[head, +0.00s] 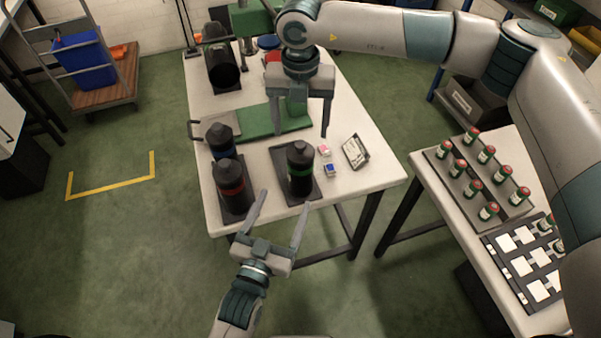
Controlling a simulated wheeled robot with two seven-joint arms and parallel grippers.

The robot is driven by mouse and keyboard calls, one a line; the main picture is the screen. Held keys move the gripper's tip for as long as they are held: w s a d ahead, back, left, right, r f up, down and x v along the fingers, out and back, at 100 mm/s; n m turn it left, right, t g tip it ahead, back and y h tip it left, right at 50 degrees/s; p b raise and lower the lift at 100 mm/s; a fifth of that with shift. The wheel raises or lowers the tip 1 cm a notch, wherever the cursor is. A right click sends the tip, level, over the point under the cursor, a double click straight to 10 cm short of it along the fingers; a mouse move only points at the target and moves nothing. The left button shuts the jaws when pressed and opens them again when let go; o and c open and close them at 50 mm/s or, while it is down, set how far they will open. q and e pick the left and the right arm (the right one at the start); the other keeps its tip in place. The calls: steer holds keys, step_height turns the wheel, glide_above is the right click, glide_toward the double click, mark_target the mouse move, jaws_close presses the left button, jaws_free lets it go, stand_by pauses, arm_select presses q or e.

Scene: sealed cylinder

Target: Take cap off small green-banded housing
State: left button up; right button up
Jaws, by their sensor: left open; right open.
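The small green-banded housing (300,172) is a dark upright cylinder with a narrower black top, standing on a dark plate near the front of the middle table. Its black cap (299,148) appears to be on top. My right gripper (298,130) hangs open and empty above and behind the housing, fingers pointing down. My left gripper (284,199) is open and empty in front of the housing, fingers pointing toward the table. Neither gripper visibly touches the housing.
A red-banded housing (229,180) and a blue-banded housing (221,142) stand to the left. Small pink and blue items and a small framed card (355,152) lie to the right. A green press-like fixture (262,123) is behind. The right table (432,188) holds racked small bottles.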

mark_target(304, 153)
arm_select(q)
steer(key=x, duration=1.7)
steer(key=shift+c, duration=0.4)
